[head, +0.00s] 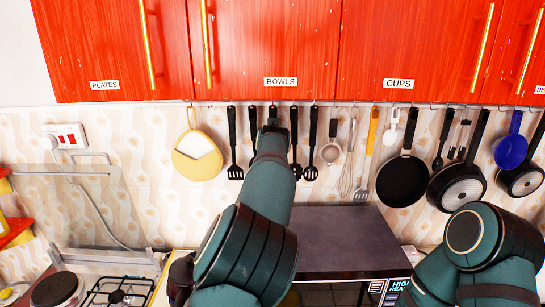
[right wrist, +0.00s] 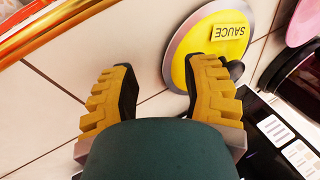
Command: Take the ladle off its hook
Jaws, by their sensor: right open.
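Several black-handled utensils hang from the rail; no ladle can be told for certain among them. The bowls of the middle handles (head: 253,120) are hidden behind my left arm. A black utensil (head: 443,140) with a small dark head hangs farther right; I cannot tell if it is a ladle. My left gripper (head: 273,132) is up at the middle handles, seen from behind, its fingers not distinct. My right gripper (right wrist: 163,72) is open and empty in the right wrist view, apart from the hanging utensils; it is not visible in the head view.
Red cabinets (head: 265,45) hang above the rail (head: 210,104). Pans (head: 402,180) hang at right, a yellow-rimmed item (head: 197,157) at left. A dark-topped appliance (head: 335,230) stands below; a gas hob (head: 118,293) is lower left. A yellow SAUCE lid (right wrist: 215,45) is near my right fingers.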

